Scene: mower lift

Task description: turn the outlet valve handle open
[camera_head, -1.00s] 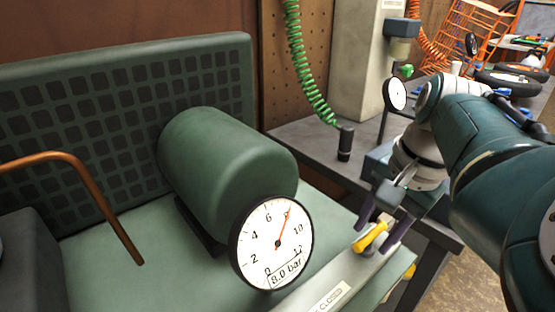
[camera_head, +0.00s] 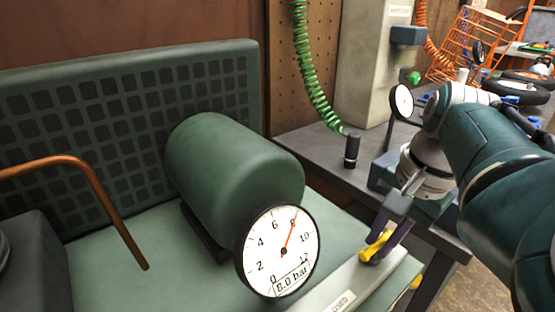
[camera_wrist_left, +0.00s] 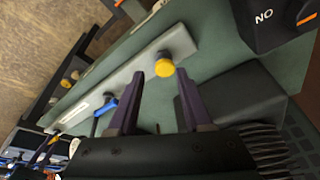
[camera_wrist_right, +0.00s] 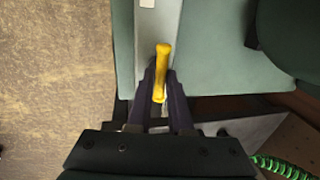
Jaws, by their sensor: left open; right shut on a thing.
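The yellow outlet valve handle (camera_head: 377,248) sits on the pale rail at the right front of the green machine. My right gripper (camera_head: 380,244) is shut on it from above, partly hiding it. In the right wrist view the yellow handle (camera_wrist_right: 161,72) lies between the two fingers (camera_wrist_right: 161,92), roughly along the rail. A rail label ending in "SED" (camera_head: 342,301) is partly cut off. My left gripper (camera_wrist_left: 160,75) is open and empty in its wrist view, its fingertips near a round yellow knob (camera_wrist_left: 164,67). The left gripper is out of the head view.
A pressure gauge (camera_head: 279,250) reading 8.0 bar stands before a green cylinder (camera_head: 232,165). A copper pipe (camera_head: 108,205) is at left. A blue lever (camera_wrist_left: 104,107) is on the rail. A grey bench (camera_head: 320,148) with a green coiled hose (camera_head: 308,65) lies behind.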

